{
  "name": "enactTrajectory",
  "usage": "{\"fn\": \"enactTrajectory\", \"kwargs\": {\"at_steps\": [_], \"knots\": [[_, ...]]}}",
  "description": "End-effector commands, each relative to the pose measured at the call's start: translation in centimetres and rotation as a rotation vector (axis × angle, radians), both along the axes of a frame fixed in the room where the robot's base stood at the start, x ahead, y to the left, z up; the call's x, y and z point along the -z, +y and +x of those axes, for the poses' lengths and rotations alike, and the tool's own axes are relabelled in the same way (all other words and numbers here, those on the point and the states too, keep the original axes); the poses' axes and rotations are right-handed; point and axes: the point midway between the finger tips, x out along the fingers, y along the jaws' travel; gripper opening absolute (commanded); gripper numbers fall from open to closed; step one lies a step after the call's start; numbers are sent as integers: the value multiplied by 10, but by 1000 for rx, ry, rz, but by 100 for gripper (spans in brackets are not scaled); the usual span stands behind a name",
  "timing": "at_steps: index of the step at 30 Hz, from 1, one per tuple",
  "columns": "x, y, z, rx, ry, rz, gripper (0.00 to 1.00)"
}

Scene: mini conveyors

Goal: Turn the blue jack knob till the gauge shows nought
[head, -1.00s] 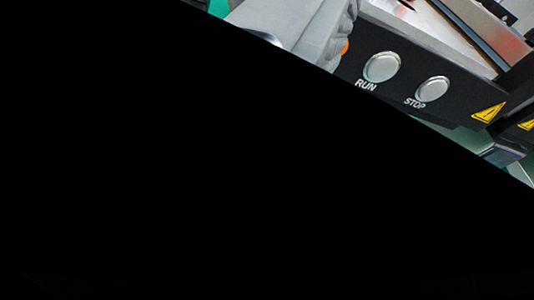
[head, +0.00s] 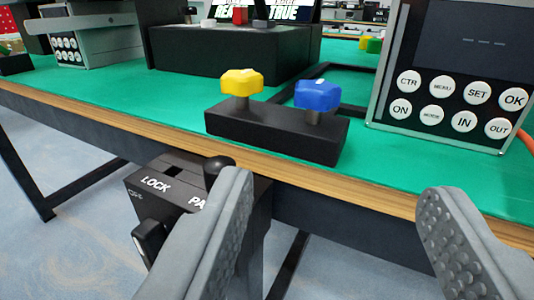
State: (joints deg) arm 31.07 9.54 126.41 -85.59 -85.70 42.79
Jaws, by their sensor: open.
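The blue jack knob (head: 318,95) stands on a metal post at the right end of a black block near the front edge of the green bench top. A yellow knob (head: 242,82) stands on the same block to its left. My gripper (head: 335,205) is open and empty, its two grey padded fingers wide apart at the bottom of the view. The fingers are nearer to me than the block and apart from the blue knob, which shows above the gap between them. A display with faint dashes (head: 480,40) is on the panel at right; I cannot tell whether it is the gauge.
A button panel (head: 448,90) stands right of the knobs. A black box marked LOCK (head: 160,195) with a lever hangs below the bench edge, behind the left finger. A black housing (head: 215,52) stands behind the knobs. Green bench surface (head: 120,90) is clear at left.

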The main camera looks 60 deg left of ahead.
Motion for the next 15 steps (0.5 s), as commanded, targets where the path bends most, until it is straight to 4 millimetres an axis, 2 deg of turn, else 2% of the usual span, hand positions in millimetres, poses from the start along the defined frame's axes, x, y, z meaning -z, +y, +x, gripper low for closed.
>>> {"fn": "enactTrajectory", "kwargs": {"at_steps": [7,15], "knots": [[7,5,2,-26,16,13,56],[7,36,25,-25,16,13,56]]}}
